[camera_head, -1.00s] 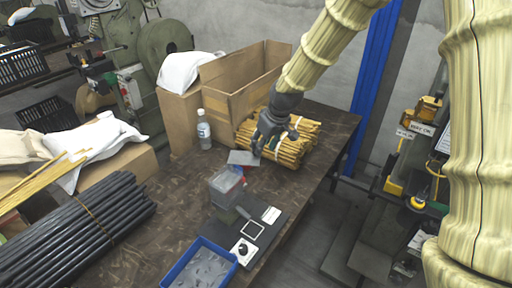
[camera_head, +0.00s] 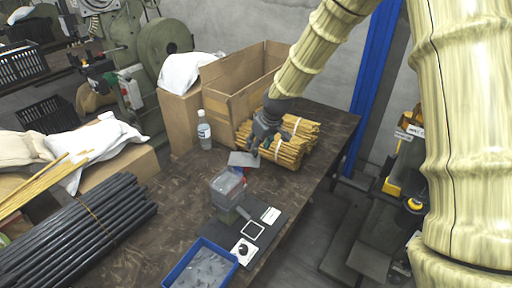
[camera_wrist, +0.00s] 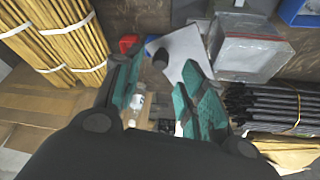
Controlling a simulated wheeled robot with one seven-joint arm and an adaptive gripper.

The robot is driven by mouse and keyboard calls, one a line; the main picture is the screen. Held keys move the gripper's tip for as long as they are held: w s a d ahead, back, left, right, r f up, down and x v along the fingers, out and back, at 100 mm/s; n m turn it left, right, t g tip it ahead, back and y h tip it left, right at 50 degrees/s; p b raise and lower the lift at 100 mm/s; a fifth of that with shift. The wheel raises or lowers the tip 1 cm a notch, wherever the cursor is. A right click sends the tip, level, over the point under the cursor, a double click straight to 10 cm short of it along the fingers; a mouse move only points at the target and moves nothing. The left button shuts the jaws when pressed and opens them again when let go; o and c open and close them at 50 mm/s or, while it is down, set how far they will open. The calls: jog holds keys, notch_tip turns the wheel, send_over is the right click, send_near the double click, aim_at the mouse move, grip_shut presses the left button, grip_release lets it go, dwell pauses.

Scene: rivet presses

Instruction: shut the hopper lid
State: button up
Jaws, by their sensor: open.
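A clear box (camera_head: 227,187), which looks like the hopper, stands on the dark table. A flat grey plate (camera_head: 243,159), which looks like its lid, sits up and open at the box's far side. The wrist view shows the pale plate (camera_wrist: 185,52) beside the clear box (camera_wrist: 250,48). My gripper (camera_head: 258,150) is just above and right of the plate in the head view. I cannot tell whether a finger touches the plate.
Bundled wooden sticks (camera_head: 285,145) lie right of my gripper, before an open cardboard box (camera_head: 235,98). A water bottle (camera_head: 204,130) stands to the left. A blue bin (camera_head: 200,266) and a dark panel (camera_head: 262,232) are at the near edge. Bare tabletop lies left of the clear box.

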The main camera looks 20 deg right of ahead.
aim_at(244, 156)
jog(key=shift+p+x, duration=0.35)
jog(key=shift+x, duration=1.4)
grip_shut()
